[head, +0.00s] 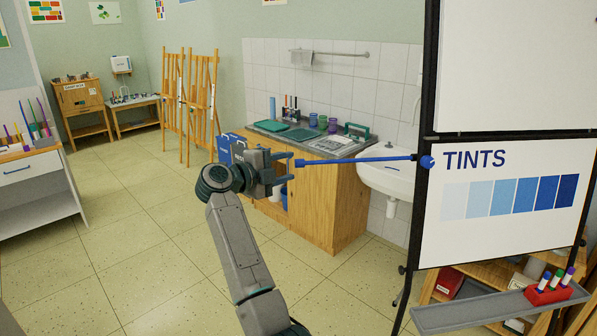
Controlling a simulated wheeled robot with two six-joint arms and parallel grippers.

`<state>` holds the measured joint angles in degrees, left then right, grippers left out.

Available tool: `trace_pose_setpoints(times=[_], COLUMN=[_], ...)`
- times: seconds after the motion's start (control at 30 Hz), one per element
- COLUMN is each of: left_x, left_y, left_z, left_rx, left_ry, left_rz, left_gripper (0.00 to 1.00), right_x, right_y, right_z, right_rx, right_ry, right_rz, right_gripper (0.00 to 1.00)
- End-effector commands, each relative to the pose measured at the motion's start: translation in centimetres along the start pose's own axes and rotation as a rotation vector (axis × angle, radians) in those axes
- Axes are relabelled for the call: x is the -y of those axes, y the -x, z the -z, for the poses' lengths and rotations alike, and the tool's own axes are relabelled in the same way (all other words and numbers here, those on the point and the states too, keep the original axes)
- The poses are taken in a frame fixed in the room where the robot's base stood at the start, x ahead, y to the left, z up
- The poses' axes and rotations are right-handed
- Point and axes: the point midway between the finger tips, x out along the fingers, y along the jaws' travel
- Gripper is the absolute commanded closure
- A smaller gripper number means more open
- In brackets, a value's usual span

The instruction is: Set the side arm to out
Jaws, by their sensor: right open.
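The side arm (365,159) is a thin blue rod hinged at a blue knob (427,162) on the left post of the board stand (430,80). It points out to the left of the board, nearly level, and ends in a small blue tip (299,163). My right gripper (289,165) is open near that tip, with its fingers facing right. I cannot tell whether the fingers touch the tip or stand just short of it. My left gripper is not in view.
A white chart marked TINTS (505,195) hangs on the stand above a grey tray (460,314) with a red marker holder (548,291). Behind the rod are a wooden sink cabinet (335,205) and a white basin (387,178). The tiled floor (130,230) at left is clear.

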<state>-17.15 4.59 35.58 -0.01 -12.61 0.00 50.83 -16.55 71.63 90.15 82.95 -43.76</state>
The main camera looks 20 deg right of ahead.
Motion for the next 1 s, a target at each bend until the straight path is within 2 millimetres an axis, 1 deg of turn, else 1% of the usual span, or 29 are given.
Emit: trace_pose_setpoints(times=[0.03,0.1,0.2,0.3,0.77,0.87,0.97,1.0], left_x=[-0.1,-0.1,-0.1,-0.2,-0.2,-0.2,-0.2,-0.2], left_y=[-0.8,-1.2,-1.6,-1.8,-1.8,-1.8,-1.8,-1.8], left_z=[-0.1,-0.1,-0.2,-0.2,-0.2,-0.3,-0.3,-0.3], left_rx=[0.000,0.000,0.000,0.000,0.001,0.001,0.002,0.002], left_ry=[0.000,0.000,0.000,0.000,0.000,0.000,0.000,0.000], left_rz=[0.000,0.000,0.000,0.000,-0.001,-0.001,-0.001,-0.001], left_gripper=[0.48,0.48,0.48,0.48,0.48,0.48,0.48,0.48], right_x=[-0.4,-0.4,-0.3,-0.1,-0.1,-1.1,-4.3,-6.3], right_y=[1.1,2.2,3.4,4.2,4.4,3.9,2.5,1.8], right_z=[-0.1,-0.1,-0.1,-0.1,-0.1,-0.4,-1.3,-1.9], right_rx=[0.003,0.002,0.002,0.001,-0.001,-0.005,-0.007,0.000], right_ry=[-0.002,-0.001,0.000,0.001,0.002,0.023,0.094,0.140], right_rz=[-0.002,-0.001,-0.001,0.000,0.001,0.029,0.124,0.183], right_gripper=[0.57,0.57,0.57,0.57,0.57,0.57,0.57,0.57])
